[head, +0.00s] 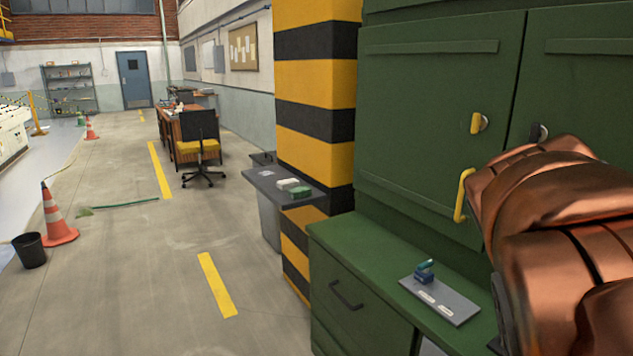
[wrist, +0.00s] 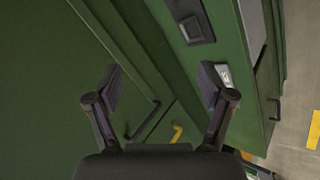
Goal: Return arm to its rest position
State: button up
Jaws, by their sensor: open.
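My gripper (wrist: 161,82) shows in the wrist view with its two dark fingers spread wide and nothing between them. Green cabinet surfaces lie beyond the fingers, and no finger is seen closed on anything. In the head view my copper-coloured arm fills the lower right, in front of the green cabinet (head: 435,110). My gripper's fingers cannot be made out in the head view.
A yellow handle (head: 463,195) is close to my arm. A grey plate (head: 455,304) with a small blue-green item lies on the green counter (head: 370,255). A striped pillar (head: 315,110) stands left of the cabinet. Floor (head: 150,290) farther left is mostly clear.

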jog(key=s+a+f+g+y+p, duration=0.2)
jog(key=s+a+f, duration=0.4)
jog(key=s+a, duration=0.3)
jog(key=s+a+f+g+y+p, duration=0.2)
jog(key=s+a+f+y, duration=0.3)
jog(key=s+a, duration=0.4)
jog(key=shift+s+a+f+g, duration=0.2)
jog(key=shift+s+f+g, duration=0.2)
jog(key=shift+s+f, duration=0.6)
jog(key=shift+s+r, duration=0.1)
jog(key=shift+r, duration=0.05)
